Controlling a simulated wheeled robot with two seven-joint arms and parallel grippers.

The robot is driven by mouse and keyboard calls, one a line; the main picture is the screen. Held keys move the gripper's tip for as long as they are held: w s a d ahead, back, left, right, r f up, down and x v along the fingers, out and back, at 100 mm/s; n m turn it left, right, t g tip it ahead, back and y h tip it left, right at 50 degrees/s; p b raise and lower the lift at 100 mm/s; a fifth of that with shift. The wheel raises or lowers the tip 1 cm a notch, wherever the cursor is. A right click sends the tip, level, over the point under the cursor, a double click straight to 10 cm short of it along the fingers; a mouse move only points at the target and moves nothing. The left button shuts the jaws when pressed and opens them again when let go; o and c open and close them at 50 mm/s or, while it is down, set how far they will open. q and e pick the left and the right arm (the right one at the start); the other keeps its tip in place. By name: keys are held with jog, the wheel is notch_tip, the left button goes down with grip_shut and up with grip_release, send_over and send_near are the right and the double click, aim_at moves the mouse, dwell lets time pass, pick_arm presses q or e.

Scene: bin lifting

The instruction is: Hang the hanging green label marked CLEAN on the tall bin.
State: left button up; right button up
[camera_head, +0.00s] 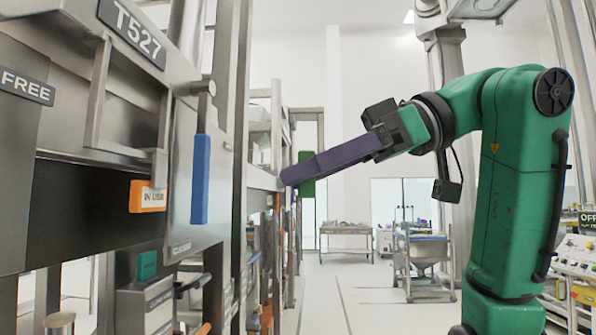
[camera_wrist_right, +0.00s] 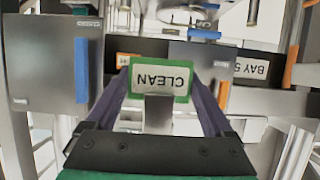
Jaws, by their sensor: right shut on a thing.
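The green label (camera_wrist_right: 158,63) reads CLEAN, upside down in the right wrist view, between the two purple fingers of my right gripper (camera_wrist_right: 165,82). My right gripper (camera_head: 290,176) is shut on it. In the head view the label (camera_head: 307,185) shows as a green edge at the fingertips, held up in the air. A tall steel bin unit marked T527 (camera_head: 182,187) stands at the left, with a blue handle (camera_head: 201,180) on its front. I cannot tell for sure that this is the tall bin. My left gripper is not in view.
An orange IN USE label (camera_head: 148,197) is on the unit at the left, below a FREE sign (camera_head: 27,86). The right wrist view shows a BAY 5 sign (camera_wrist_right: 255,68) behind the label. A cart (camera_head: 421,250) and a table (camera_head: 345,230) stand farther back. The middle floor is clear.

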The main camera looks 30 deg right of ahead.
jog(key=shift+s+d, duration=0.25)
jog(key=shift+d, duration=0.15)
jog(key=s+d+p, duration=0.4)
jog(key=s+d, duration=0.2)
jog(key=d, duration=0.3)
jog(key=shift+s, duration=0.35)
jog(key=shift+w+a, duration=0.1)
jog(key=shift+w, duration=0.1)
